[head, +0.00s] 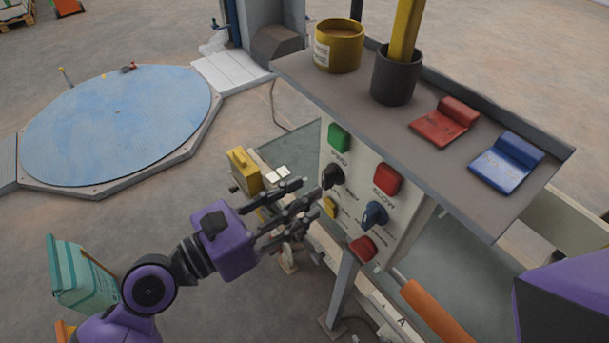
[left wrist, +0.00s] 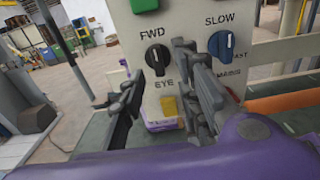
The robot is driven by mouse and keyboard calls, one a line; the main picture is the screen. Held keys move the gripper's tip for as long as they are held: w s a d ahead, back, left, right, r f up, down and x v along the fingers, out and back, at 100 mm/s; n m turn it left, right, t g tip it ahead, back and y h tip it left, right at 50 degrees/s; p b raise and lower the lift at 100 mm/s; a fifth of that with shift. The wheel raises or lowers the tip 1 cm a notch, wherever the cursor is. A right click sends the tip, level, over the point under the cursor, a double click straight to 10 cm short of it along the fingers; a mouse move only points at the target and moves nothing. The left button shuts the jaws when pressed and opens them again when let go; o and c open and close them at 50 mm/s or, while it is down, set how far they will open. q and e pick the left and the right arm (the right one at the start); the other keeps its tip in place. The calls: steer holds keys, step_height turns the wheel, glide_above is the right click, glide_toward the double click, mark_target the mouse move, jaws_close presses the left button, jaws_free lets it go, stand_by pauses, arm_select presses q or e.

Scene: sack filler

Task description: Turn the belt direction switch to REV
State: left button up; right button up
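The black switch knob (head: 332,176) sits on the pale control panel (head: 352,190) below a green button. In the left wrist view the knob (left wrist: 157,59) is under the FWD label, its white mark near the top, toward FWD. No REV label is readable; the right-hand finger covers the panel beside the knob. My left gripper (head: 302,199) is open and empty in front of the panel, fingers toward the knob. In the left wrist view the knob shows between the two fingers (left wrist: 160,72), apparently apart from them. My right gripper is out of view; only a purple arm part shows at right.
A blue SLOW/FAST knob (head: 374,214) is close to the right. Red buttons (head: 387,179) and a yellow button (left wrist: 169,106) are also on the panel. A grey shelf (head: 440,172) overhangs it, carrying cups and red and blue clips. An orange bar (head: 432,310) lies lower right.

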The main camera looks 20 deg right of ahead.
mark_target(323, 182)
arm_select(q)
steer(key=shift+p+x, duration=0.3)
steer(key=shift+x, duration=1.95)
steer(key=shift+w, duration=0.15)
jaws_close()
